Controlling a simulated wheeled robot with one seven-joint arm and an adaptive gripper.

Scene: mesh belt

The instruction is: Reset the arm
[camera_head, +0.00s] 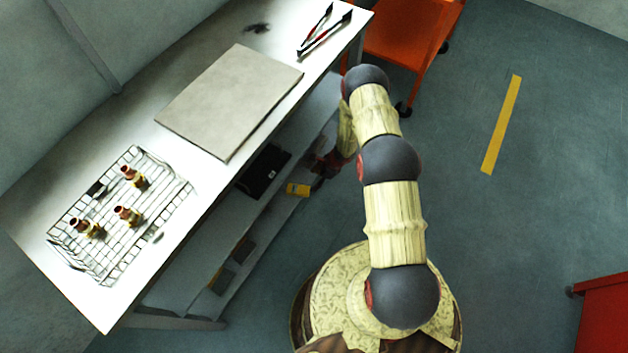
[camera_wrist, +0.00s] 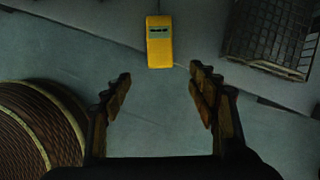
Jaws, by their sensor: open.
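My gripper (camera_wrist: 160,85) is open and empty in the wrist view, its two fingers well apart with floor between them. In the head view my gripper (camera_head: 325,168) is partly hidden by my arm and hangs beside the front edge of the bench, near the lower shelf. My arm rises from my base and bends down to the left. A yellow device (camera_wrist: 159,42) with a grey display lies beyond the fingertips in the wrist view, apart from them. It also shows at the shelf edge in the head view (camera_head: 298,190).
The bench (camera_head: 225,185) holds a wire basket (camera_head: 110,255) with 3 brass fittings (camera_head: 130,214), a grey board (camera_head: 230,100) and red-handled tools (camera_head: 325,35). A black case (camera_head: 264,172) lies on the lower shelf. An orange cart (camera_head: 405,35) stands behind. Floor at right is clear, except a red cabinet (camera_head: 605,315).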

